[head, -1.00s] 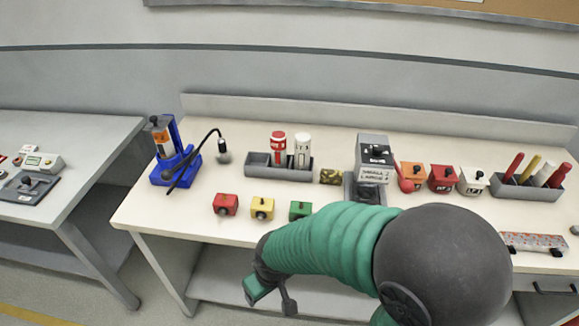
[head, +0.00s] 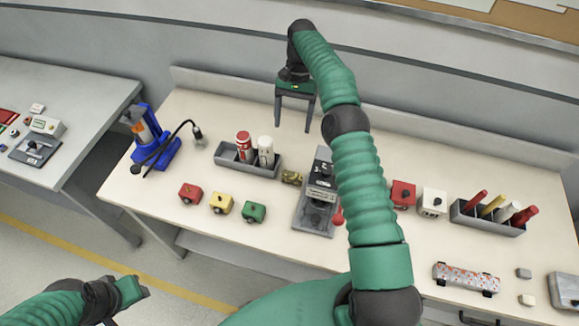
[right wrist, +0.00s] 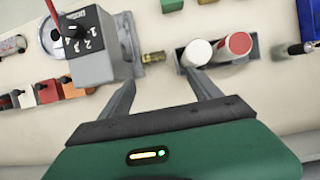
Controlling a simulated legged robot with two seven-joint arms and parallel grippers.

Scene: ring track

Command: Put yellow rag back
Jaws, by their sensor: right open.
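A small mottled yellow-brown bundle (head: 291,178), which may be the yellow rag, lies on the bench between the grey bottle holder and the grey lever device. It also shows in the right wrist view (right wrist: 153,57), ahead of the fingertips. I cannot make out its folds. My right gripper (head: 294,118) is raised over the back of the bench, with its fingers spread and nothing between them. In the right wrist view its open fingers (right wrist: 163,90) point towards the bundle and the holder. My left gripper (head: 118,302) is low at the left, off the bench; its jaws are unclear.
The grey holder (head: 230,163) carries a red and a white bottle. The lever device (head: 314,215) stands right of the bundle. Red, yellow and green blocks (head: 254,212) line the front left. A blue stand (head: 160,152) is further left. The bench's back strip is clear.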

